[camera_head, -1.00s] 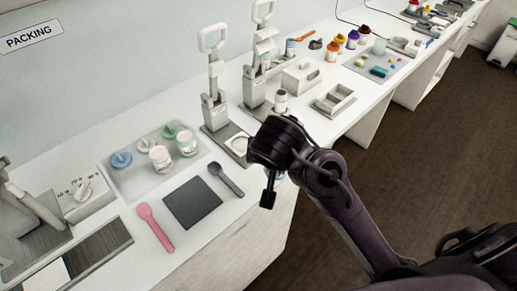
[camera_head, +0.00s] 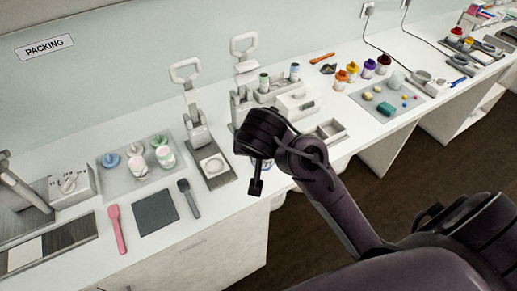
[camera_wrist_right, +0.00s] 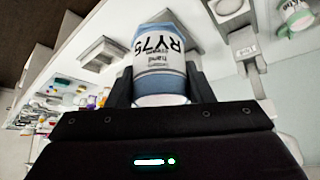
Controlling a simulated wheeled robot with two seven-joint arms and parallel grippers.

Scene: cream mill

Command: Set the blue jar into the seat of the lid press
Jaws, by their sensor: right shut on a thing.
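The blue jar (camera_wrist_right: 160,75), white with a blue band and a label reading RY75, is between the fingers of my right gripper (camera_wrist_right: 160,92) in the right wrist view. My left gripper is not in view.
A second lever stand (camera_head: 243,72) is partly hidden behind my right arm. Left of the press, a tray (camera_head: 122,182) holds jars and lids. A dark mat (camera_head: 156,213), a pink spoon (camera_head: 117,228) and a grey spoon (camera_head: 190,198) lie in front.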

